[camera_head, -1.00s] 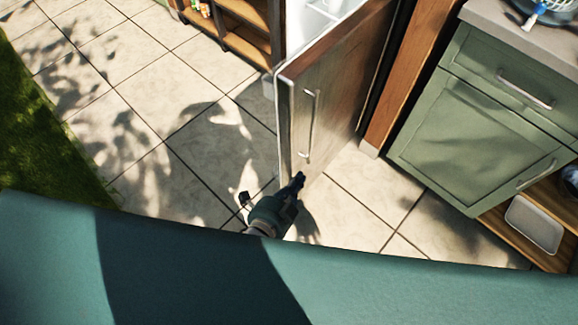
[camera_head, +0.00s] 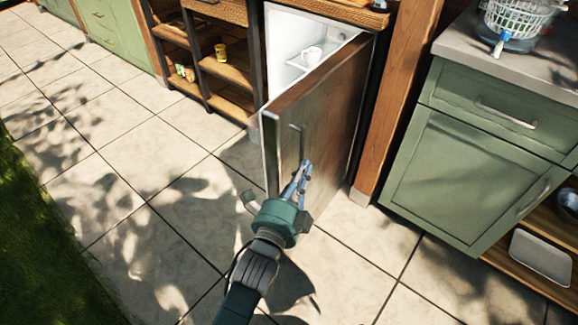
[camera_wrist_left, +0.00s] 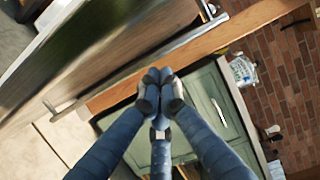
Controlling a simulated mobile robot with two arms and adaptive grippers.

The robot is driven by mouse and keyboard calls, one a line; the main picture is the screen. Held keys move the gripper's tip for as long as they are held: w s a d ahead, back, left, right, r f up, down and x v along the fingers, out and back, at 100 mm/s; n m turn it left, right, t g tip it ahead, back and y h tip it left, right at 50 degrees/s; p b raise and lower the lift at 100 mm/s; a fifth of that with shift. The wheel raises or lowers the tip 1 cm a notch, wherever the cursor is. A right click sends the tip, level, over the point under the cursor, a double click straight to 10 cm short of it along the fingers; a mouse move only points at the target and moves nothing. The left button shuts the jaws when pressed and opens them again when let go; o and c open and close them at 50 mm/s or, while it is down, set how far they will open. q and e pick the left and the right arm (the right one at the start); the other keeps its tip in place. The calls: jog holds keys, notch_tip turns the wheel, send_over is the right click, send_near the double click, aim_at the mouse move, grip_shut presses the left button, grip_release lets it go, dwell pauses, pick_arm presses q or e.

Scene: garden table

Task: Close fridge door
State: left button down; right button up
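The fridge door (camera_head: 325,125) stands open, its dark wooden front facing right in the head view, with a thin upright metal handle. My left gripper (camera_head: 303,168) is at the front side of the door, near the lower handle. In the left wrist view, its blue fingers (camera_wrist_left: 159,88) meet at the tips with nothing seen between them. The door (camera_wrist_left: 110,45) and its handle (camera_wrist_left: 185,40) lie just beyond and left of them. I cannot tell whether they touch. My right gripper is not in view.
A green cabinet (camera_head: 470,175) with a grey counter stands right of the fridge, beyond a wooden post (camera_head: 395,100). Wooden shelves (camera_head: 225,70) stand left of the fridge. The tiled floor (camera_head: 150,160) on the left is clear.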

aim_at(289, 166)
pick_arm(q)
jog(key=shift+w+a, duration=0.45)
jog(key=shift+a, duration=0.45)
jog(key=shift+w+a, duration=0.4)
jog(key=shift+a, duration=0.45)
